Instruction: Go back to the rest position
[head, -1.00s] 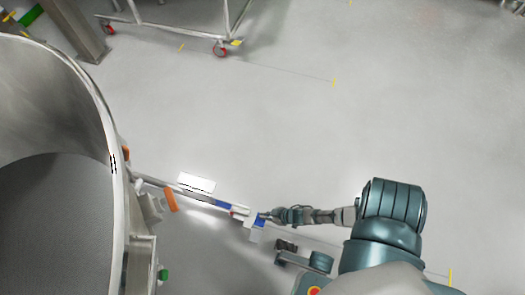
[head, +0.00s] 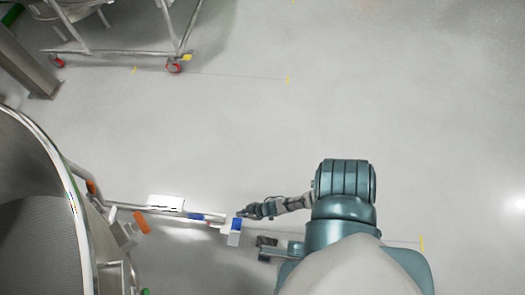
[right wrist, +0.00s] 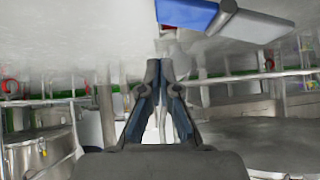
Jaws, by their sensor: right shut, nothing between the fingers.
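My right gripper (head: 247,211) shows in the head view beside the blue and white end piece (head: 236,225) of a bar that runs out from a big steel vessel. In the right wrist view the fingers of this gripper (right wrist: 160,68) are closed together and hold nothing. The blue and white piece (right wrist: 190,14) is above and to the right of the fingertips there, and I cannot tell whether they touch. My right arm reaches left from the lower middle of the head view.
The steel vessel (head: 45,125) fills the lower left. An orange handle (head: 141,222) and a white plate (head: 166,202) are along its bar. A wheeled steel frame (head: 120,53) stands at the upper left, by a post (head: 27,65). The floor at upper right is clear.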

